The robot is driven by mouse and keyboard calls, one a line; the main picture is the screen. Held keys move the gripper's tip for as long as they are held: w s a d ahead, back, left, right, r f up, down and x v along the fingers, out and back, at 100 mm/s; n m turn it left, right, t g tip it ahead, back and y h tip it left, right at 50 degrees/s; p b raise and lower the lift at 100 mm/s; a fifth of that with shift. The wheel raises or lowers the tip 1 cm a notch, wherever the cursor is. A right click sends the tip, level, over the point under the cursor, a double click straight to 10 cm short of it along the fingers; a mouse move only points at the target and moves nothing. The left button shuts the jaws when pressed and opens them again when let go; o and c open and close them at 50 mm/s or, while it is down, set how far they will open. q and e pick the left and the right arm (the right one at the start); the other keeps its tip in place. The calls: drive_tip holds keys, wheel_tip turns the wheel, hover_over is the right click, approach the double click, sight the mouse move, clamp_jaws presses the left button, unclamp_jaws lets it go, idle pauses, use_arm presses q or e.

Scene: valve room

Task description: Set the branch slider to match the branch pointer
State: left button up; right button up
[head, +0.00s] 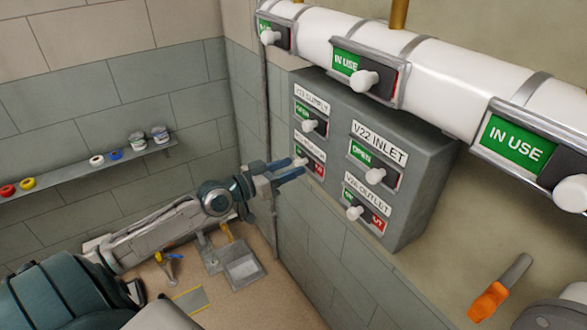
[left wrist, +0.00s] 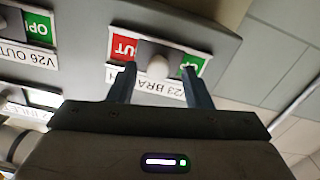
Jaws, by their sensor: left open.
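The branch slider's plate, labelled V23 BRA..., is on the grey box (head: 425,175), lower left; its label is partly hidden by my fingers in the head view. Its white knob (head: 299,162) also shows in the left wrist view (left wrist: 158,67), between a red field ending in "UT" (left wrist: 123,45) and a partly hidden green field (left wrist: 194,63). My left gripper (head: 300,170) is open at this slider. In the wrist view its fingers (left wrist: 158,78) stand on either side of the knob, with gaps visible. I cannot make out a branch pointer. My right gripper is not in view.
Other sliders sit close by: V22 INLET (head: 375,176), V26 OUTLET (head: 355,212) and one above (head: 309,126). White pipe (head: 430,75) with "IN USE" signs runs above. An orange-handled lever (head: 488,302) is at lower right. A shelf (head: 90,170) lines the left wall.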

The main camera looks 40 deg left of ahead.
use_arm(q)
drive_tip(key=shift+w+d+r, duration=0.1)
drive_tip(key=shift+w+d, duration=0.2)
drive_tip(key=shift+w, duration=0.25)
drive_tip(key=shift+w+d, duration=0.1)
drive_tip(key=shift+w, duration=0.1)
drive_tip(key=shift+c, duration=0.3)
clamp_jaws()
drive_tip(key=shift+s+d+p, duration=0.35)
drive_tip(key=shift+d+p, duration=0.15)
drive_tip(key=shift+d, duration=0.3)
drive_tip(key=shift+s+d+p, duration=0.35)
drive_tip(key=shift+d+p, duration=0.1)
drive_tip(key=shift+d, duration=0.3)
drive_tip(key=shift+a, duration=0.1)
